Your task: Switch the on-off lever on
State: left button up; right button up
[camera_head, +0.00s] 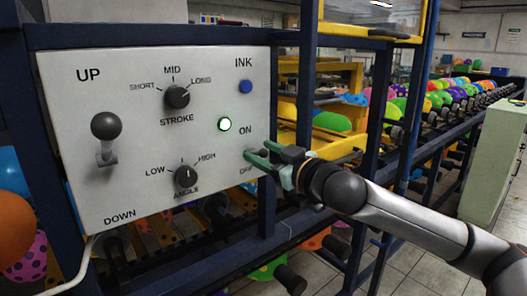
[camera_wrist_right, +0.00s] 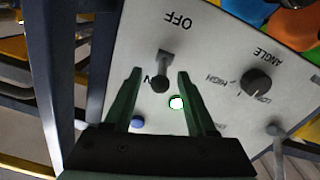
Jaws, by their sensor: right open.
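The white control panel (camera_head: 140,190) fills the left of the head view. Its ON label (camera_head: 245,130) and the partly covered OFF label (camera_head: 247,170) are near its right edge. My right gripper (camera_head: 258,157) is open at that edge and hides the on-off lever there. In the right wrist view, the dark lever (camera_wrist_right: 162,72) shows between the two green fingers of the gripper (camera_wrist_right: 158,72), with gaps on both sides. Its knob appears over the ON label side, with OFF beyond its base; its exact tilt is unclear. The round indicator light (camera_head: 224,125) glows green-white. My left gripper is not seen.
The panel also carries a stroke knob (camera_head: 177,97), an angle knob (camera_head: 186,176), a blue ink button (camera_head: 246,87) and an up-down lever (camera_head: 106,130). A dark blue frame post (camera_head: 372,140) stands right of the panel. Coloured balloons (camera_head: 450,97) line the conveyor behind.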

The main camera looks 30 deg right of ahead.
jog(key=shift+c, duration=0.2)
grip_shut()
dwell(0.3)
jog(key=shift+r+p, duration=0.25)
jog(key=shift+p, duration=0.4)
jog(key=p, duration=0.3)
jog(key=g+p, duration=0.1)
jog(key=p, duration=0.1)
jog(key=shift+w+r+g+p, duration=0.15)
jog(key=shift+r+g+p, duration=0.15)
jog(key=shift+r+p, duration=0.1)
jog(key=shift+f, duration=0.25)
